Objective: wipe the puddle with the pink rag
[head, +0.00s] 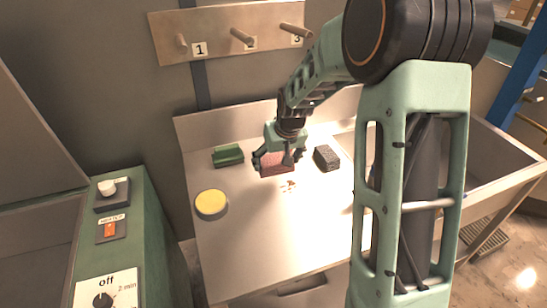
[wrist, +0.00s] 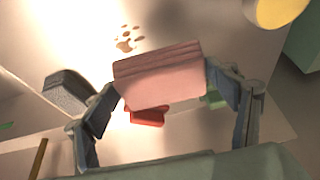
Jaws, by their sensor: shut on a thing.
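The pink rag (wrist: 160,78) is a folded block held between the two fingers of my gripper (wrist: 168,95). In the head view the rag (head: 274,164) shows below my gripper (head: 279,160), over the back middle of the metal worktop. My gripper is shut on it. The puddle (head: 288,186) is a small cluster of brown spots on the worktop, just in front of the rag. The puddle also shows in the wrist view (wrist: 129,39), beyond the rag and uncovered. I cannot tell whether the rag touches the worktop.
On the worktop (head: 260,245) are a green block (head: 228,155) at back left, a round yellow thing (head: 211,205) at left and a dark grey block (head: 327,158) to the right. A small red thing (wrist: 147,116) shows under the rag. A numbered peg board (head: 230,35) hangs behind. The worktop's front is clear.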

